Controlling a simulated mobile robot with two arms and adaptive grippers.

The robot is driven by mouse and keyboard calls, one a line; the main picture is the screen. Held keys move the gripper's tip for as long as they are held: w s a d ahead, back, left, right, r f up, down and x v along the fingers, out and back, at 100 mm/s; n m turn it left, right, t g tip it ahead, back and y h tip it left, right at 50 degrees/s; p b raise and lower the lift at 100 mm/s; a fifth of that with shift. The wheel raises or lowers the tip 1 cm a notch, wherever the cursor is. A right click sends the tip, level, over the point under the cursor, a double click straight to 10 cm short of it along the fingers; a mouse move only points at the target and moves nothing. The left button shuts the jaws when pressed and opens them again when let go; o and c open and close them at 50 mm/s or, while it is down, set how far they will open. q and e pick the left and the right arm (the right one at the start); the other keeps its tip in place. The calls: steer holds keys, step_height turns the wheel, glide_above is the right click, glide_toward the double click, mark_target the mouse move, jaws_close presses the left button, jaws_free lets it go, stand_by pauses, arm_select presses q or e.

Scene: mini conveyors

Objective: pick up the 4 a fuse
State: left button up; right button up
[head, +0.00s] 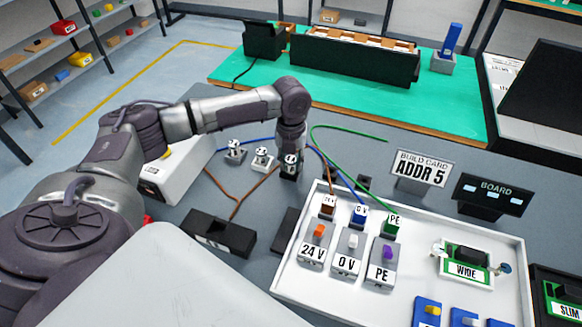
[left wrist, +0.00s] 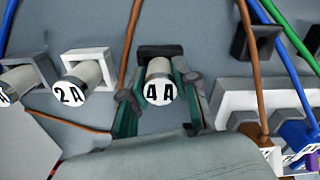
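The 4 A fuse (left wrist: 160,92) is a pale cylinder with a white end marked "4 A", and it sits in a dark holder (left wrist: 161,51). In the head view the fuse (head: 290,162) is partly hidden under my left gripper (head: 289,170). In the left wrist view my left gripper (left wrist: 162,108) has its two green-grey fingers apart, one on each side of the fuse. A small gap seems to show on each side. My right gripper is not in view.
The 2 A fuse (left wrist: 80,86) stands in a white holder just left, with another fuse (left wrist: 18,85) beyond it. A white tray (head: 410,222) with 24 V, 0 V and PE terminals lies to the right. Brown, blue and green wires run close by.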

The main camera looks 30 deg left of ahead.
arm_select(q)
jaws_close()
steer(key=shift+r, duration=0.1)
